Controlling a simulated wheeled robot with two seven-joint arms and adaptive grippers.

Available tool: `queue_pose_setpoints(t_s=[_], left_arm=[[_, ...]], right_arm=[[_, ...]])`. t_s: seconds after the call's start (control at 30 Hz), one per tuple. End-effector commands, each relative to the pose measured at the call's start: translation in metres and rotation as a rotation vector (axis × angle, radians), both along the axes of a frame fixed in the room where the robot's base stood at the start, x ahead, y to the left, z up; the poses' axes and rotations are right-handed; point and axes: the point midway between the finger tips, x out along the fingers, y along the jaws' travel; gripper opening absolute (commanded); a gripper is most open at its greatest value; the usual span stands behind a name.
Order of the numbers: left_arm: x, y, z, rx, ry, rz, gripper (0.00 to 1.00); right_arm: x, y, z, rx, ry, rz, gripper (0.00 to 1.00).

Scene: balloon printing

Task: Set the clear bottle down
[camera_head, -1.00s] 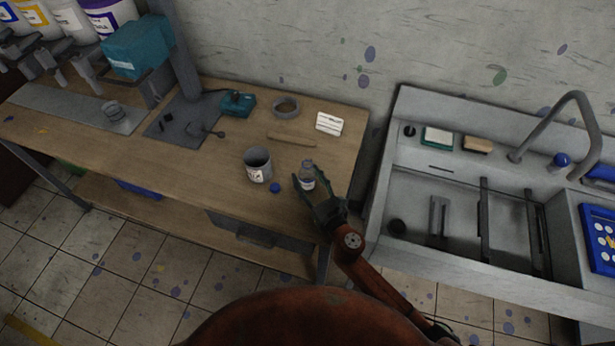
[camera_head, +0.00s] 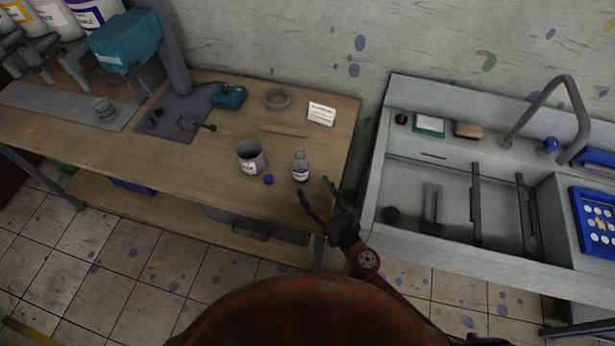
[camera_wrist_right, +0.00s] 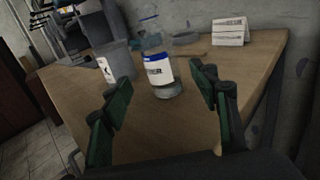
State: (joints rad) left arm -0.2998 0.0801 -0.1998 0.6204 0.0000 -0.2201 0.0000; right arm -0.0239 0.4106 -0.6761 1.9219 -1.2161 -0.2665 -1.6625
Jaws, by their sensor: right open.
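The clear bottle (camera_head: 300,168) stands upright on the wooden table (camera_head: 200,188), near its right front edge. It has a white and blue label, and it also shows in the right wrist view (camera_wrist_right: 159,72). My right gripper (camera_head: 314,190) is open and empty, in front of the bottle and to its right. In the right wrist view the bottle stands beyond the two green-padded fingers, apart from them. My left gripper is not in view.
A white card (camera_head: 321,113), a grey ring (camera_head: 277,99) and a wooden stick (camera_head: 284,130) lie behind. A sink (camera_head: 450,190) stands right of the table.

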Motion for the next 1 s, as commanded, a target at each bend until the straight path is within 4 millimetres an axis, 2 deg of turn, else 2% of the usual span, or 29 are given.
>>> queue_pose_setpoints(t_s=[0.1, 0.23, 1.0], left_arm=[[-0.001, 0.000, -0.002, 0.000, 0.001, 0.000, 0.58], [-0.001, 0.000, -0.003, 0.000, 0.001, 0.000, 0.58], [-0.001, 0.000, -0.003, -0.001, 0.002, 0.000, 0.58]], right_arm=[[-0.013, -0.008, -0.001, 0.000, 0.001, -0.002, 0.55], [-0.020, -0.011, 0.000, -0.001, 0.000, -0.001, 0.55], [-0.021, -0.011, 0.000, 0.000, 0.000, 0.000, 0.55]])
